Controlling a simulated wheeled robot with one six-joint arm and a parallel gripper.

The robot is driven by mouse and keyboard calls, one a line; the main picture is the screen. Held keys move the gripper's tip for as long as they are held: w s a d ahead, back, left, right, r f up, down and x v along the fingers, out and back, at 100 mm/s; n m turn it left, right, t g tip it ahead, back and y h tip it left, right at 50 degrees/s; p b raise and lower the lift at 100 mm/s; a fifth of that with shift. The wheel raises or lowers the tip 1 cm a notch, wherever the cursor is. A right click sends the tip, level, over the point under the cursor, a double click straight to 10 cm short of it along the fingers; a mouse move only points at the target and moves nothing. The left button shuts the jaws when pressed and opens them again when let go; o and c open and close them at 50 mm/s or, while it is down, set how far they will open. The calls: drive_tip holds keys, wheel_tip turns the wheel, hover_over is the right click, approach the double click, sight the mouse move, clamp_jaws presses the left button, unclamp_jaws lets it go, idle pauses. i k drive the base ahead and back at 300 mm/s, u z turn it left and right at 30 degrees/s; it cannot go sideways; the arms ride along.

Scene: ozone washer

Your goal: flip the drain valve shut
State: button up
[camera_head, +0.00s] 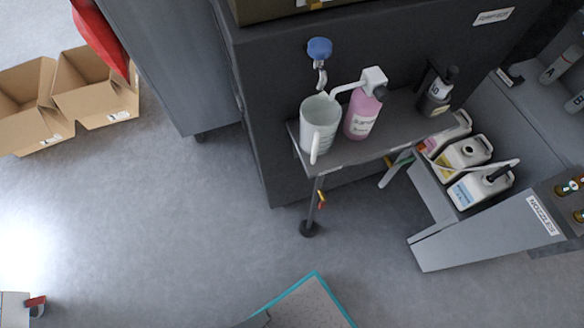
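A small valve with a red and yellow lever (321,199) sits on a thin vertical drain pipe (312,208) below the front corner of the grey shelf (345,155). The lever looks roughly in line with the pipe, slightly tilted, but it is too small to tell its exact position. The pipe ends at a dark round floor drain (309,229). A tap with a blue knob (319,48) is on the dark cabinet wall above the shelf. My gripper is not in view.
A white jug (319,125), a pink pump bottle (362,115) and a dark bottle (437,92) stand on the shelf. Several jugs (480,187) sit in a grey bin to the right. Open cardboard boxes (95,90) lie at left. The floor (200,230) before the valve is clear.

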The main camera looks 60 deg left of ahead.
sight(322, 204)
drive_tip(key=u, duration=2.95)
drive_tip(key=k, duration=0.6)
drive_tip(key=z, duration=0.5)
